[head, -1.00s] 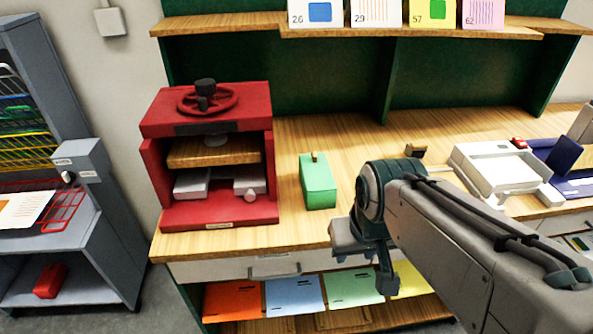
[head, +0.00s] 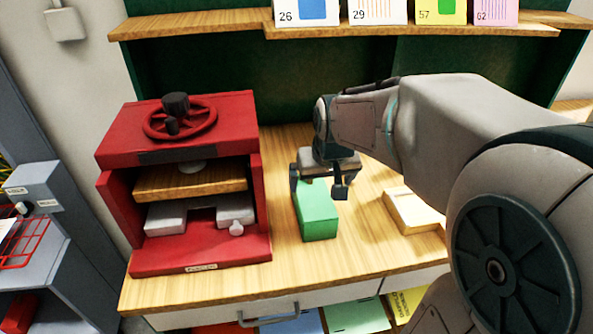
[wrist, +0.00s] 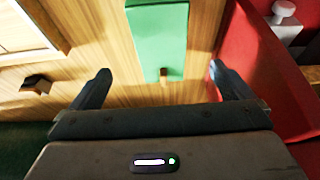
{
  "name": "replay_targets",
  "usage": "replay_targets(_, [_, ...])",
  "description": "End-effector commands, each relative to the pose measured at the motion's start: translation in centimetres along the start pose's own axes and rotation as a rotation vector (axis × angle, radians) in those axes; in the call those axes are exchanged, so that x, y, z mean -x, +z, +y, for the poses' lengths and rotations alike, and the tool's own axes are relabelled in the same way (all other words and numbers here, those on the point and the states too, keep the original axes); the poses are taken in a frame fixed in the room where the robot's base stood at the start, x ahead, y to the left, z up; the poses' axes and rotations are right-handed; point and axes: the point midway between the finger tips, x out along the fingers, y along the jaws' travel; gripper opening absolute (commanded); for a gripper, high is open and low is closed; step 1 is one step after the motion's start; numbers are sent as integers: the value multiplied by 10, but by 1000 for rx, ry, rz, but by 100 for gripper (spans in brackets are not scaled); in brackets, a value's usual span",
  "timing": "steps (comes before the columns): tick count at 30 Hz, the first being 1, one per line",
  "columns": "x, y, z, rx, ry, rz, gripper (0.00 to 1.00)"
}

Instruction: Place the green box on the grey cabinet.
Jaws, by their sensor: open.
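The green box (head: 318,218) stands on the wooden tabletop, right of the red press. In the wrist view its green top (wrist: 158,40) and small brown knob (wrist: 164,74) show between the lines of my two fingers. My gripper (head: 318,188) is open and empty over the far end of the box. Its fingertips (wrist: 160,70) are spread wider than the box, with a gap on both sides. I cannot tell the exact height between fingertips and box. A grey cabinet (head: 62,240) shows in part at the left edge, with a small grey box on it.
The red press (head: 200,258) with a handwheel stands close left of the green box. A pale tray (head: 412,212) lies to the right, partly behind my arm. A shelf (head: 200,25) with number cards runs above. Bare tabletop lies in front of the box.

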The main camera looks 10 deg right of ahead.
Motion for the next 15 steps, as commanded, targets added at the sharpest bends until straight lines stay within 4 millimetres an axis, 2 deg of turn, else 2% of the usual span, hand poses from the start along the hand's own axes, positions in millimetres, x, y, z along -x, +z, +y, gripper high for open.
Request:
replay_targets(4, [-15,-16,1,-2,-3,11,100])
replay_targets(8, [-32,-18,1,-2,-3,10,100])
replay_targets(15, [-77,-17,1,-3,-3,10,100])
